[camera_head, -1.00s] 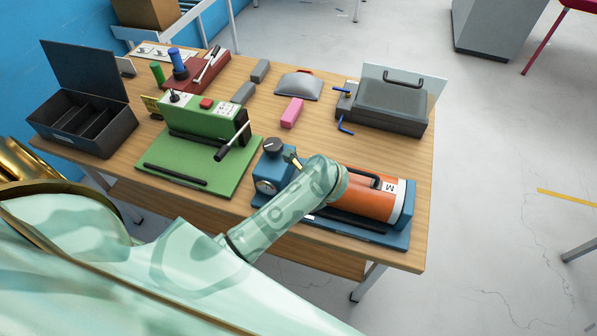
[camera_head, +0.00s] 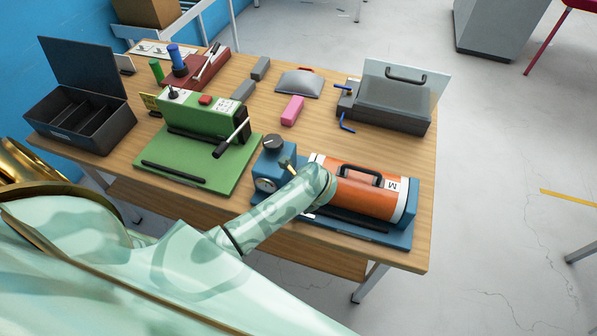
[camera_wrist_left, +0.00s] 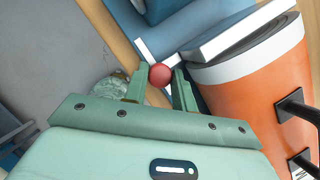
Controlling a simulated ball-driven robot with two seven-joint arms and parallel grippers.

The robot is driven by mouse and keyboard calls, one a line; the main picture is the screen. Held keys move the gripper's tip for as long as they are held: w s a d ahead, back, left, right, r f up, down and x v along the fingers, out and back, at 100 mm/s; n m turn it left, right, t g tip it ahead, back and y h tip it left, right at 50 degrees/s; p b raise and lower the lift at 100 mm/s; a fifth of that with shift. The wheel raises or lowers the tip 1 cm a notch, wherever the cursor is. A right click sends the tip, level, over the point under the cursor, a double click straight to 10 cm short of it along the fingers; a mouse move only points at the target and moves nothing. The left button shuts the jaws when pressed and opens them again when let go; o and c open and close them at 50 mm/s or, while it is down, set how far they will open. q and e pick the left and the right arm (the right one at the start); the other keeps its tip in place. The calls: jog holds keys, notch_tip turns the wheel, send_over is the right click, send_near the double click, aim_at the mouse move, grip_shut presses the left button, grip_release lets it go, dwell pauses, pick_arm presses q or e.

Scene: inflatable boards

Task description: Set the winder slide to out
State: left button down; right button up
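The winder stands at the table's front right, with an orange drum (camera_head: 362,192) on a blue base (camera_head: 385,233) and a blue block (camera_head: 272,178) with a dark knob and gauge at its left end. My left arm reaches across its front. My left gripper (camera_head: 289,164) is between the block and the drum, largely hidden by my wrist. In the left wrist view, its fingers (camera_wrist_left: 160,78) are close together on both sides of a red ball knob (camera_wrist_left: 160,74), apparently shut on it. The slide under the knob is hidden. My right gripper is out of view.
A green device (camera_head: 200,150) with a lever stands left of the winder. An open dark box (camera_head: 84,120) is at the far left, a grey case (camera_head: 390,103) at the back right. A pink block (camera_head: 292,110) lies behind the winder.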

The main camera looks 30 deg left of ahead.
pick_arm(q)
jog(key=a, duration=0.2)
jog(key=s+a, duration=0.1)
jog(key=a, duration=0.1)
jog(key=shift+s+a, duration=0.1)
jog(key=shift+a, duration=0.3)
jog(key=c, duration=1.6)
grip_release()
jog(key=shift+o, duration=1)
jog(key=shift+a, duration=0.15)
jog(key=shift+d, duration=0.2)
jog(key=p+v, duration=0.3)
jog(key=v, duration=0.9)
